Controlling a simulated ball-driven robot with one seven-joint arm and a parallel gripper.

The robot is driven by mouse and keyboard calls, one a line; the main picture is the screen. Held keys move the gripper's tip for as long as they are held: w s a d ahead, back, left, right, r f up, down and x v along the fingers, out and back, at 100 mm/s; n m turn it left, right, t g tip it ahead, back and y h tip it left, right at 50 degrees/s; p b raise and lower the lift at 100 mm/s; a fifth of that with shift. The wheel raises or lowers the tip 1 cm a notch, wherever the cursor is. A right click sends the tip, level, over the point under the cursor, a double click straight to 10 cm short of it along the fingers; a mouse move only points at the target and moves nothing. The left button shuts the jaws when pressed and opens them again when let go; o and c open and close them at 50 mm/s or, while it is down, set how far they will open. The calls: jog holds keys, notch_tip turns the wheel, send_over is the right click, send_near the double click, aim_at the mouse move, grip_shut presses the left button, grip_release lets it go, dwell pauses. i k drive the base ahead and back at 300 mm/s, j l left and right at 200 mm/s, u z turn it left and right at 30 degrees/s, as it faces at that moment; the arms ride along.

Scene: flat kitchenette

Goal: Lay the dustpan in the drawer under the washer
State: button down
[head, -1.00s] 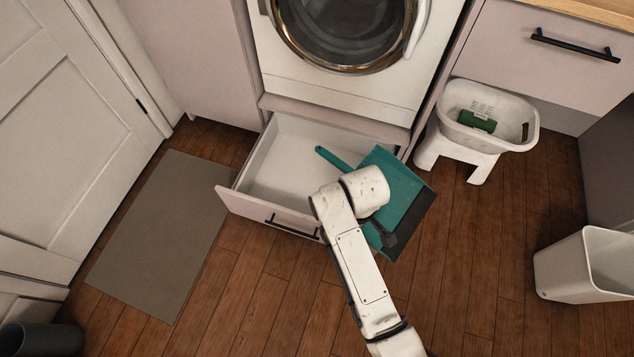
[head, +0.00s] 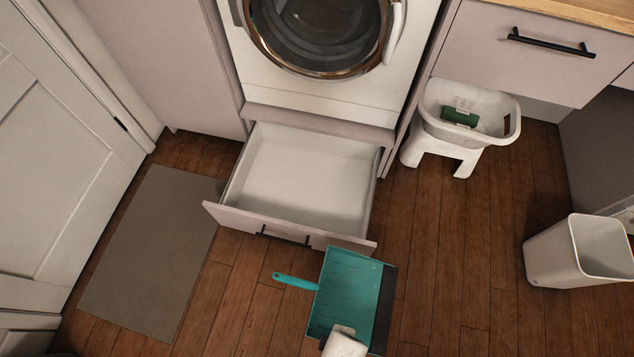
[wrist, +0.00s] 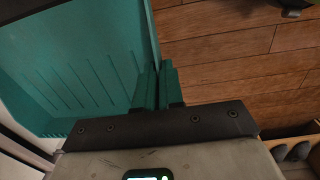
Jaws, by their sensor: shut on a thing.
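The teal dustpan (head: 343,290) is in front of the drawer, toward the bottom of the head view, with its handle (head: 295,281) pointing left and its dark lip on the right. My gripper (wrist: 158,88) is shut on the dustpan's side wall, and the pan (wrist: 75,70) fills the left of the wrist view. In the head view only a white end of my arm shows at the pan's near edge; the fingertips are hidden there. The drawer (head: 300,185) under the washer (head: 310,90) is pulled out, and its white inside is empty.
A white stool (head: 442,152) holding a white basket (head: 500,120) with a green item stands right of the drawer. A white bin (head: 555,255) is at the far right. A grey mat (head: 150,255) lies at the left. Wooden floor is clear between drawer and bin.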

aim_at(291, 185)
jog(key=i, duration=1.35)
